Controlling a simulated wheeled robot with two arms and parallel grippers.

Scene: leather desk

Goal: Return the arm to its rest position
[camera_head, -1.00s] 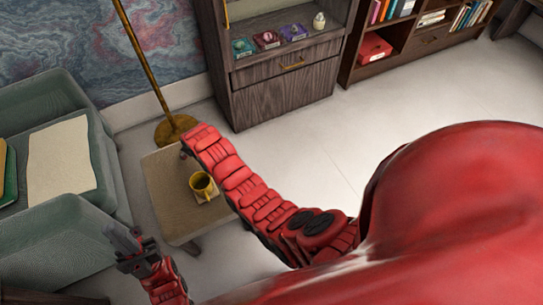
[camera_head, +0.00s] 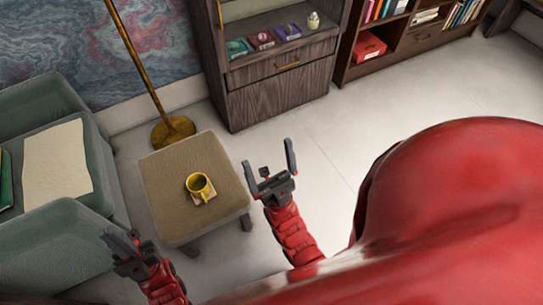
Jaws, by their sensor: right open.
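My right gripper (camera_head: 268,153) is open and empty, its two dark fingers spread wide over the floor just right of the beige stool. My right arm is drawn back near my body. My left gripper (camera_head: 120,238) is at the lower left by the green armchair; its jaw gap is too unclear to read. A yellow mug (camera_head: 199,185) stands upright on a small coaster (camera_head: 205,200) on the stool (camera_head: 163,203), with no gripper touching it.
The green armchair (camera_head: 75,235) with a cream cloth (camera_head: 57,163) is at the left. A brass lamp (camera_head: 173,131) stands behind the stool. A wooden cabinet (camera_head: 280,88) and a bookshelf (camera_head: 380,66) line the back. The floor (camera_head: 330,135) at centre right is clear.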

